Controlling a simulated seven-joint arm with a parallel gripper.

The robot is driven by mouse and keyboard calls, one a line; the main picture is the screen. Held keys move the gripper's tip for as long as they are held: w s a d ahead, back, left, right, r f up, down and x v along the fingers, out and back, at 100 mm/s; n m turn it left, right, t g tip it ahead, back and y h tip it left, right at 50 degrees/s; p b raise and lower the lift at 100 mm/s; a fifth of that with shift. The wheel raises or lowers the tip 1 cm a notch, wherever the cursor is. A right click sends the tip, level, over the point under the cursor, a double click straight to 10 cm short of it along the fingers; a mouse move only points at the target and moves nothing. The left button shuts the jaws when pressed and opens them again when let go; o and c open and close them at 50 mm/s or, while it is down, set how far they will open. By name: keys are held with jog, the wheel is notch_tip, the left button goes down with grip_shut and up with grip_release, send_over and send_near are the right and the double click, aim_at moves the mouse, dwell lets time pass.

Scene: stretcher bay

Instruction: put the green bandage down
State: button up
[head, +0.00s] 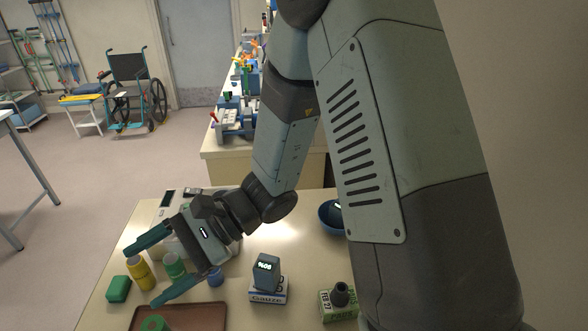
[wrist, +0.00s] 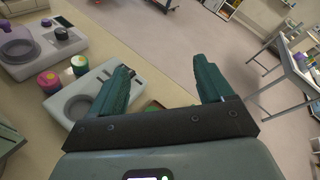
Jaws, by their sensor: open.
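A green roll (head: 153,324), which looks like the green bandage, rests on the brown tray (head: 200,316) at the bottom edge of the head view, partly cut off. Another green cylinder (head: 175,265) shows between my fingers in the picture, beside a yellow one (head: 140,274). My gripper (head: 160,264) is open, its two fingers spread and pointing left above the table. In the wrist view, my gripper (wrist: 163,84) is also open, with no held object visible between the fingertips. A small green patch at the base of the fingers is too hidden to identify.
A green block (head: 118,289) lies at the table's left. A blue-grey device (head: 266,272) stands on a gauze box (head: 267,294); a pads box (head: 338,308) is right of it. A blue bowl (head: 331,214) is partly behind my arm.

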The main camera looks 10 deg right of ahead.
jog(key=s+d+r+n+t+h, duration=0.1)
jog(key=d+r+t+h, duration=0.3)
jog(key=d, duration=0.5)
jog(key=s+d+r+n+t+h, duration=0.2)
jog(key=d+r+n+t+h, duration=0.1)
jog(key=d+r, duration=0.5)
jog(key=s+d+r+n+t+h, duration=0.1)
jog(key=d+r+t+h, duration=0.4)
jog(key=d, duration=0.6)
jog(key=shift+s+d+r+n+h, duration=0.15)
jog(key=shift+d+r+n+h, duration=0.1)
jog(key=shift+r+n+h, duration=0.5)
jog(key=shift+f, duration=0.2)
